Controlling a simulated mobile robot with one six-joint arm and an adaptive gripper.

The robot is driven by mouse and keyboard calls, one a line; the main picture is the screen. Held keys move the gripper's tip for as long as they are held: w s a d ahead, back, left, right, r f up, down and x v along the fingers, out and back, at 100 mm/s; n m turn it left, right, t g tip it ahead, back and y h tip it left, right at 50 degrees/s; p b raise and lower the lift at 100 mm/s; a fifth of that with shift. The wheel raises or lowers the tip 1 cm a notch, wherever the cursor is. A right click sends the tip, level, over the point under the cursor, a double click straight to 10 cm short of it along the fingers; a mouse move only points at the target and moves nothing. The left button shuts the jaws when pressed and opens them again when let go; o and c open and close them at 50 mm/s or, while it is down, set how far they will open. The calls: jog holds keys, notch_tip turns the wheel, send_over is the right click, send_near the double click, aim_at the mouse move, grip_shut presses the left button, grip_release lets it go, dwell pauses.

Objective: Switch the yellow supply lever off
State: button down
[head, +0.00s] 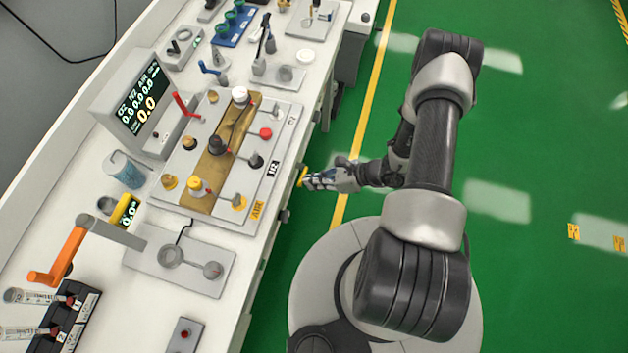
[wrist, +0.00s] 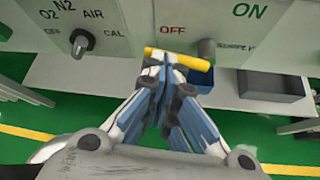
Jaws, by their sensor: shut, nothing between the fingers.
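The yellow supply lever (wrist: 185,59) is a bar on the cart's front face in the wrist view. It lies nearly level, its left end below the red OFF label (wrist: 172,30). The green ON label (wrist: 250,10) is up to the right. In the head view the lever (head: 302,176) sticks out from the cart's side edge. My gripper (wrist: 160,72) is shut and empty, its fingertips at the lever's left part. I cannot tell whether they touch it. In the head view my gripper (head: 314,181) is just right of the lever.
A black selector knob (wrist: 80,42) sits left of the lever, and a grey knob (wrist: 207,48) is just above its right part. A grey open bin (wrist: 275,85) is below right. The cart top (head: 190,250) holds panels and valves. Green floor (head: 520,130) is open to the right.

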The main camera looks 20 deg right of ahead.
jog(key=shift+s+a+f+b, duration=0.1)
jog(key=shift+s+f+b, duration=0.05)
jog(key=shift+f+b, duration=0.55)
jog(key=shift+r, duration=0.1)
jog(key=s+a+r+p+v, duration=0.1)
jog(key=p+v, duration=0.3)
jog(key=v, duration=1)
jog(key=shift+s+r, duration=0.25)
jog(key=shift+r, duration=0.1)
